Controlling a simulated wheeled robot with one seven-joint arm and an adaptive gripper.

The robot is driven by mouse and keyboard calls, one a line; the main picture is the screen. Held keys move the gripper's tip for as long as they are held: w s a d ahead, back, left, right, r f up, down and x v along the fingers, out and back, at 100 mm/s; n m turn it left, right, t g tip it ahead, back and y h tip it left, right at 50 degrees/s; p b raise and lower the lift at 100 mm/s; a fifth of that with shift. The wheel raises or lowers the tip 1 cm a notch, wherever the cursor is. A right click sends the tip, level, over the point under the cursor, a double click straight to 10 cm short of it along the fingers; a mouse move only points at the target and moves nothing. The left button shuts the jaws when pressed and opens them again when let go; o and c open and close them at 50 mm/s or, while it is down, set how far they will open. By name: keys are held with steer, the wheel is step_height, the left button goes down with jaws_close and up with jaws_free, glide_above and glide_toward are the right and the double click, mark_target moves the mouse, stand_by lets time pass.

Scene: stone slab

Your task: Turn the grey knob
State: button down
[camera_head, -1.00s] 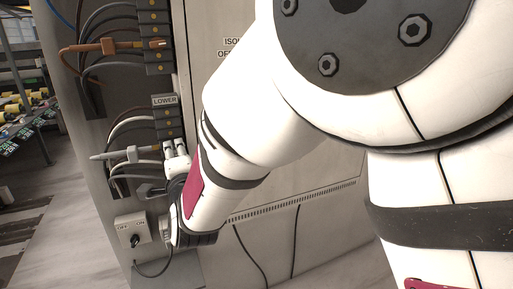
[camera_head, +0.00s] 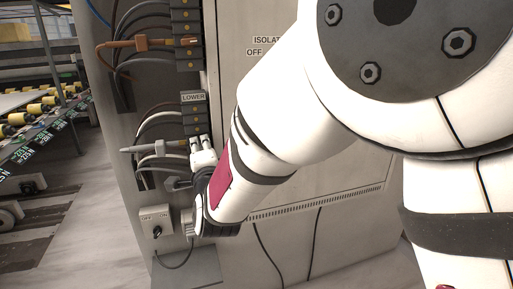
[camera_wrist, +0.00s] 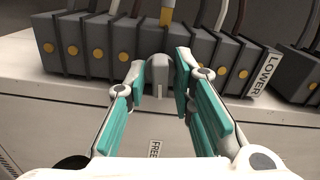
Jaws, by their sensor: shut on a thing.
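The grey knob (camera_wrist: 158,73) is a small rounded grey piece in front of the row of dark terminal blocks in the wrist view. My gripper (camera_wrist: 161,82) has its teal-padded fingers on either side of the knob and is shut on it. In the head view my gripper (camera_head: 201,148) is at the cabinet front, just below the block labelled LOWER (camera_head: 193,98). The knob itself is hidden there behind the fingers.
A box with a black OFF/ON switch (camera_head: 157,229) is below left of my gripper. Grey cables and a grey-handled piece (camera_head: 150,148) stick out close to its left. A FREE label (camera_wrist: 155,150) lies below the knob.

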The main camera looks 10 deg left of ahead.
steer(key=n, duration=0.3)
steer(key=shift+n, duration=0.4)
steer(key=n, duration=0.3)
steer(key=shift+s+n, duration=0.1)
steer(key=shift+n, duration=0.2)
steer(key=n, duration=0.4)
steer(key=shift+a+r+p, duration=0.1)
steer(key=shift+p, duration=0.25)
steer(key=n+p, duration=0.1)
steer(key=n, duration=0.3)
steer(key=shift+s, duration=0.15)
steer(key=n+p, duration=0.2)
steer(key=n, duration=0.1)
steer(key=shift+a+n, duration=0.1)
steer(key=shift+n, duration=0.3)
steer(key=n+p, duration=0.2)
steer(key=n, duration=0.1)
steer(key=shift+s+n, duration=0.1)
steer(key=shift+n, duration=0.2)
steer(key=n+p, duration=0.3)
steer(key=n, duration=0.1)
steer(key=shift+a+n, duration=0.15)
steer(key=shift+n, duration=0.25)
steer(key=shift+n+p, duration=0.3)
steer(key=shift+n, duration=0.3)
steer(key=shift+f, duration=0.2)
